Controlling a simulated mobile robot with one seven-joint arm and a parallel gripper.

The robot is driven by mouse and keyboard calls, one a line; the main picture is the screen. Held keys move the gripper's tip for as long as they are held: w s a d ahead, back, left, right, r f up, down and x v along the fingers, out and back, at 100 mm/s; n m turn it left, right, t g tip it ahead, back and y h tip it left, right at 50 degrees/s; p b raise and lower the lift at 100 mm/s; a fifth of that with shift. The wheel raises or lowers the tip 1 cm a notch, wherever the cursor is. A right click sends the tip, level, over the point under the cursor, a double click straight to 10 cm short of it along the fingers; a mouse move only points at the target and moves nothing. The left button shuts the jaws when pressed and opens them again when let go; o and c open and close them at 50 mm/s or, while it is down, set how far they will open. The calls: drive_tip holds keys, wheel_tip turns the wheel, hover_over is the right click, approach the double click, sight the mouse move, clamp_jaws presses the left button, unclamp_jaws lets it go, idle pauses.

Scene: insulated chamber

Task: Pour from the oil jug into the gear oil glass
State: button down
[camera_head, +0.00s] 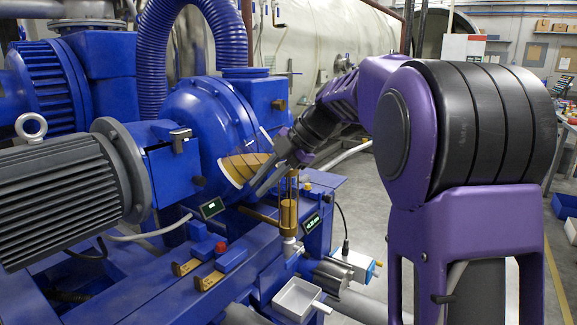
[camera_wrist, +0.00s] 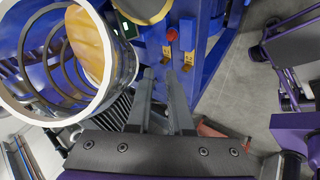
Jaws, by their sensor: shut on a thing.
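The oil jug (camera_head: 247,165) is clear with a pale rim and amber oil inside, and is strongly tilted in the head view. In the wrist view the jug (camera_wrist: 125,85) fills the upper left, with the amber oil pooled to one side. My gripper (camera_head: 268,178) is shut on the jug; the grip itself is hard to make out. In the wrist view its two fingers (camera_wrist: 161,78) are close together beside the jug. The gear oil glass (camera_head: 288,213) is a narrow upright amber cylinder on the blue machine, lower right of the jug. I cannot tell whether oil is flowing.
A small dark display (camera_head: 212,208) is left of the glass, and another display (camera_head: 312,223) is right of it. A white tray (camera_head: 298,299) sits below at the front. The blue pump housing (camera_head: 205,125) stands close behind the jug. A grey motor (camera_head: 60,195) is at left.

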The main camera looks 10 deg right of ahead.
sight(253, 188)
drive_tip(key=shift+a+r+y, duration=0.25)
drive_tip(key=shift+r+y, duration=0.3)
drive_tip(key=shift+y, duration=0.35)
idle(2.7)
drive_tip(key=h, duration=0.2)
drive_tip(key=shift+d+f+h, duration=0.3)
drive_tip(key=shift+f, duration=0.05)
drive_tip(key=shift+d+r+h, duration=0.15)
drive_tip(key=shift+d+h, duration=0.1)
drive_tip(key=shift+h, duration=0.45)
drive_tip(key=shift+f+h, duration=0.3)
drive_tip(key=shift+h, duration=0.4)
drive_tip(key=f+h, duration=0.1)
drive_tip(key=h, duration=0.1)
drive_tip(key=a+f+h, duration=0.1)
drive_tip(key=h, duration=0.1)
drive_tip(key=a+f+n+h, duration=0.1)
drive_tip(key=shift+t+h, duration=0.3)
drive_tip(key=shift+h, duration=0.1)
drive_tip(key=shift+a+f+h, duration=0.1)
drive_tip(key=shift+h, duration=0.5)
